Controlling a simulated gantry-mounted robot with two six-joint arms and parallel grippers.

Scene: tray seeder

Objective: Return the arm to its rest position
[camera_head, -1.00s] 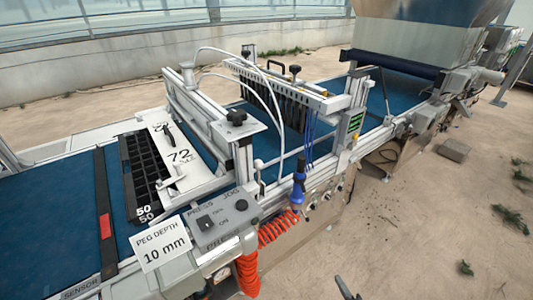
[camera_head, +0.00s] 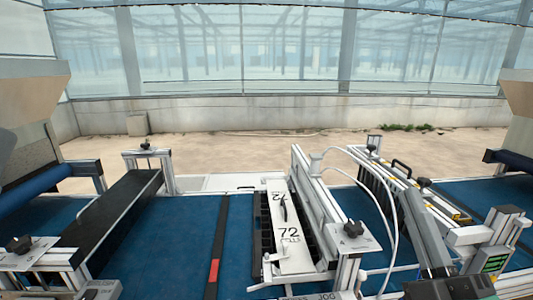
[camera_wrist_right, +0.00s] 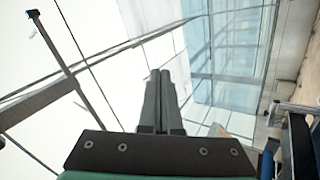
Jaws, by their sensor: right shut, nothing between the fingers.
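My right gripper (camera_head: 410,198) rises from the bottom right of the head view, in front of the seeder line. Its two grey fingers point up and lie together, with nothing between them. In the right wrist view the fingertips (camera_wrist_right: 160,76) also touch, against the pale greenhouse roof. Only the gripper's dark base and fingers show clearly in the head view. My left gripper is in neither current view.
The blue conveyor belt (camera_head: 170,235) runs across the front. A white plate marked 72 (camera_head: 289,240) lies by the metal frame (camera_head: 318,205). A row of dark nozzles (camera_head: 378,190) and white hoses stand left of my right gripper. Sandy floor lies behind.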

